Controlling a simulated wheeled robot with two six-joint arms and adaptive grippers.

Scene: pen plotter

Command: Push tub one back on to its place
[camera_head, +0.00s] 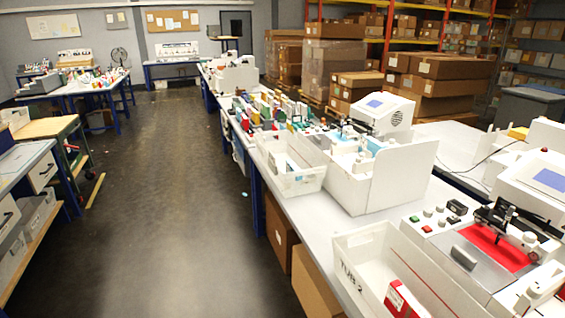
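A white open tub (303,183) sits near the left edge of the long table, beside a white machine housing, with a few small items inside. No label is readable on it, so I cannot tell if it is tub one. A nearer white tub (352,282) has lettering that looks like "TUB 2" and holds a red and white box (400,300). It stands at the table's left edge, beside a plotter (480,250) with a red bed. Neither of my grippers is in view.
The long white table (322,215) runs away from me, with many small coloured boxes (270,108) farther back. Cardboard boxes (280,232) stand beneath it.

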